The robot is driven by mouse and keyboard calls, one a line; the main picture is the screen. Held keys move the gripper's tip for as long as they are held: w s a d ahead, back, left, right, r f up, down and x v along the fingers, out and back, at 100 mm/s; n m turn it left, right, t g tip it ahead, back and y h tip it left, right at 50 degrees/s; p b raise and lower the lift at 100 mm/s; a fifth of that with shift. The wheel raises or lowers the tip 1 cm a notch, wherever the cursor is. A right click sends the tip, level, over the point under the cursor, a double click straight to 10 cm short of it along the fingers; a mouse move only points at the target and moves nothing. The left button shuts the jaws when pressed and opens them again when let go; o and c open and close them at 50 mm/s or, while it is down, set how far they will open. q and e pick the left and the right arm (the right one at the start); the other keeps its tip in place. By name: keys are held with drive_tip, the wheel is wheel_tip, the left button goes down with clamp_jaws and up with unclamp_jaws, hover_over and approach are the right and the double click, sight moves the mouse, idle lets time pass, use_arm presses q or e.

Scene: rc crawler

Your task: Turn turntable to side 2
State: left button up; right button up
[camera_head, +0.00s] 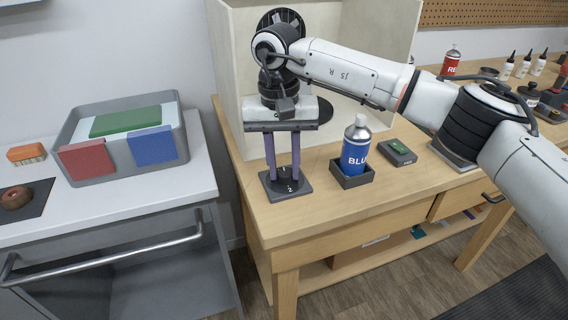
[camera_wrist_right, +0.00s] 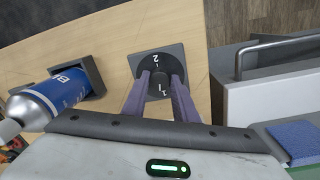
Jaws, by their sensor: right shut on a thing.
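The turntable control is a dark square plate (camera_head: 270,193) with a round dark knob (camera_head: 286,187) at the left front of the wooden bench. The right wrist view shows the plate (camera_wrist_right: 176,52) and the knob with white marks 2 and 1; the 2 is at the top, toward the plate's edge, and the 1 is between the fingers. My right gripper (camera_head: 284,172) points straight down with its two purple fingers shut on the knob from either side. The fingers hide part of the knob. My left gripper is not in view.
A blue spray can (camera_head: 355,145) stands in a dark holder (camera_head: 352,181) just right of the knob. A pale booth (camera_head: 232,70) stands behind my gripper. A small dark box (camera_head: 397,152) lies further right. A grey cart with a tray (camera_head: 72,140) stands left.

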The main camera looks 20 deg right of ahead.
drive_tip(key=m, duration=0.3)
drive_tip(key=shift+r+m, duration=0.1)
drive_tip(key=shift+m, duration=0.2)
drive_tip(key=m+p, duration=0.1)
drive_tip(key=m, duration=0.4)
drive_tip(key=shift+w+d, duration=0.1)
drive_tip(key=m, duration=0.4)
drive_tip(key=shift+y, duration=0.3)
drive_tip(key=m, duration=0.4)
drive_tip(key=shift+m, duration=0.3)
drive_tip(key=m, duration=0.3)
drive_tip(key=shift+d+m+p, duration=0.1)
drive_tip(key=shift+m+p, duration=0.2)
drive_tip(key=m, duration=0.4)
drive_tip(key=shift+m+y, duration=0.3)
drive_tip(key=m, duration=0.4)
drive_tip(key=shift+m, duration=2.2)
